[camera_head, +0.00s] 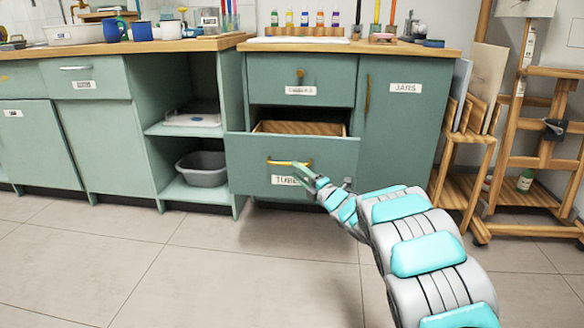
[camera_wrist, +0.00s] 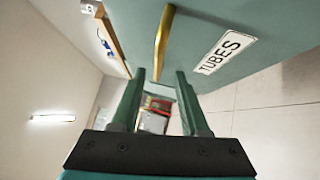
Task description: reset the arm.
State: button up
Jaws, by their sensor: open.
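My arm reaches forward from the lower right in the head view. My gripper (camera_head: 302,172) is at the front of the open drawer labelled TUBES (camera_head: 244,176), close to its brass handle (camera_head: 290,162). In the wrist view, the two green fingers of my gripper (camera_wrist: 160,85) are apart with nothing between them. The brass handle (camera_wrist: 162,40) runs just beyond the fingertips, and I cannot tell whether they touch it. The TUBES label (camera_wrist: 226,51) is to the right of the handle.
A shut drawer (camera_head: 325,75) is above, and a JARS door (camera_head: 405,120) is to the right. Open shelves at left hold a grey tub (camera_head: 203,170). A wooden easel (camera_head: 535,150) and a canvas rack (camera_head: 465,140) stand at right. The tiled floor (camera_head: 190,270) in front is clear.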

jog(key=shift+v, duration=1.15)
